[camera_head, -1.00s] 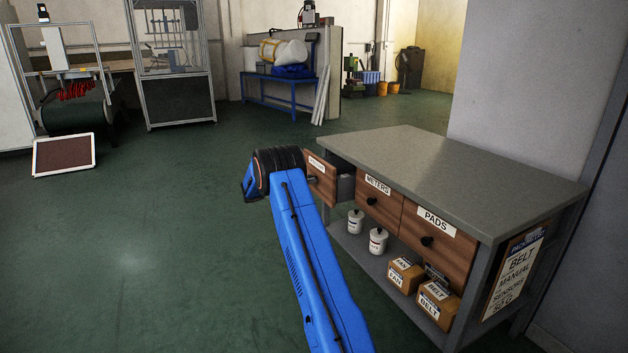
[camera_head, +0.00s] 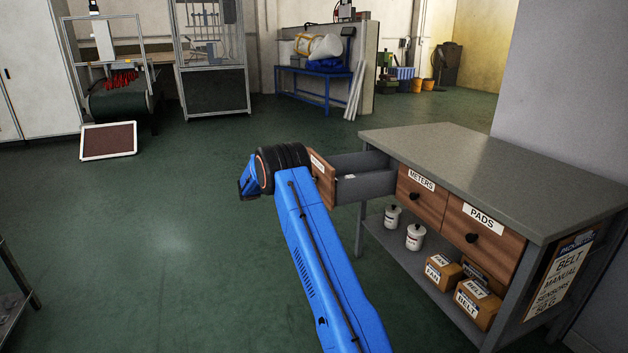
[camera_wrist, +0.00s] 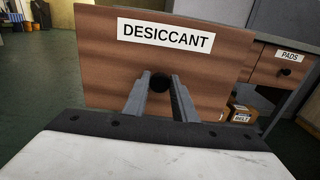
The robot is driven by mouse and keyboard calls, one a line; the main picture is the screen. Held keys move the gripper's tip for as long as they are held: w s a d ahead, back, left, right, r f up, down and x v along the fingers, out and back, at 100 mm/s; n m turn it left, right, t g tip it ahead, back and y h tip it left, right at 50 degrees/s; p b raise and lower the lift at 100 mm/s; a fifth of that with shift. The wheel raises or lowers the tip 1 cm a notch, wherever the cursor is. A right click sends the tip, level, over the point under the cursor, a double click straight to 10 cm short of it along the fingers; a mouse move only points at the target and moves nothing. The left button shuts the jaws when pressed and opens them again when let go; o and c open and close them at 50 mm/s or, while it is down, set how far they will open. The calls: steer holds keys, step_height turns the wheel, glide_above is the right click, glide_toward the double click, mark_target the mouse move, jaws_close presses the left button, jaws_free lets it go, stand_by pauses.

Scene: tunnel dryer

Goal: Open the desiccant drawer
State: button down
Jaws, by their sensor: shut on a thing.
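The desiccant drawer (camera_head: 362,180) stands well out of the left end of the grey bench, and its grey side wall and part of its inside show in the head view. Its brown wooden front, labelled DESICCANT (camera_wrist: 165,36), fills the upper middle of the wrist view. My gripper (camera_wrist: 160,84) is shut on the drawer's round black knob (camera_wrist: 159,83), with one finger on each side of it. In the head view my blue arm and black wrist hide the knob and most of the drawer front.
The METERS drawer (camera_head: 422,196) and PADS drawer (camera_head: 482,236) are shut. White pots (camera_head: 415,237) and labelled boxes (camera_head: 478,303) stand on the lower shelf (camera_head: 425,272). Green floor (camera_head: 150,220) left of my arm is clear. A dark panel (camera_head: 108,141) leans farther back.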

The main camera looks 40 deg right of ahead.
steer(key=shift+a, duration=0.15)
steer(key=c, duration=1.5)
jaws_free()
steer(key=v, duration=1.7)
steer(key=shift+w+a, duration=0.15)
steer(key=shift+w, duration=0.05)
steer(key=shift+r, duration=0.1)
